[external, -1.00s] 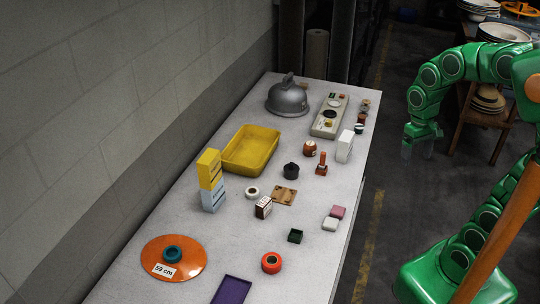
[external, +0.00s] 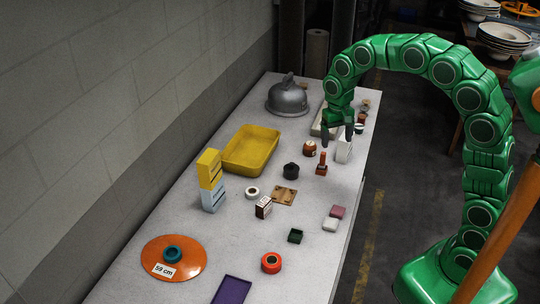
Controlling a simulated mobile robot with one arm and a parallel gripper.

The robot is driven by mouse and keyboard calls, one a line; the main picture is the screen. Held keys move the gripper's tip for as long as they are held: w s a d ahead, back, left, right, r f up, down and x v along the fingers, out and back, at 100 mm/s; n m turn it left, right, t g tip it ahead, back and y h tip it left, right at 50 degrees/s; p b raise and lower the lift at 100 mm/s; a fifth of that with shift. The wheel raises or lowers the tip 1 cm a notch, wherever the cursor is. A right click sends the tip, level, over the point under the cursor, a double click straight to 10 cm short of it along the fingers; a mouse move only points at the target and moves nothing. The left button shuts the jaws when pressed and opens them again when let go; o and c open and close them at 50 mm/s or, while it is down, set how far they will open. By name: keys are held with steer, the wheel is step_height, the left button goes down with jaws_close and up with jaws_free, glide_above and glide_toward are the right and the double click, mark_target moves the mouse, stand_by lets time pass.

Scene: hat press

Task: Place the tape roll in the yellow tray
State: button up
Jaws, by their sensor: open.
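The yellow tray (external: 236,166) sits empty on the table, left of its middle. A small white ring with a dark centre (external: 248,194), which looks like a tape roll, lies flat in front of the tray. A thicker red-orange ring (external: 271,268) lies nearer the front right and could also be a tape roll; I cannot tell which is meant. My gripper (external: 338,142) is open, pointing down above the far right of the table, near the white box (external: 345,149). It is well apart from both rings and the tray, with nothing visible between its fingers.
A yellow block on pale blue ones (external: 211,184) stands left of the white ring. A dark pot (external: 291,171), a wooden piece (external: 285,195) and a small labelled box (external: 263,208) are close by. An orange disc (external: 150,252) carries a teal ring. A grey dome (external: 287,99) stands behind.

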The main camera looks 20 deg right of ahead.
steer(key=w+a+f, duration=0.3)
steer(key=w+a, duration=0.1)
steer(key=a, duration=0.2)
steer(key=w+a+f, duration=0.3)
steer(key=a, duration=0.3)
glide_toward(252, 191)
steer(key=shift+s+d+f+m+t, duration=0.15)
steer(key=shift+d+f+m+t, duration=0.2)
steer(key=shift+d, duration=0.3)
steer(key=shift+a+f, duration=0.25)
steer(key=shift+f, duration=0.15)
steer(key=shift+a+f, duration=0.15)
steer(key=shift+f, duration=3.5)
steer(key=c, duration=1.2)
steer(key=shift+r, duration=0.1)
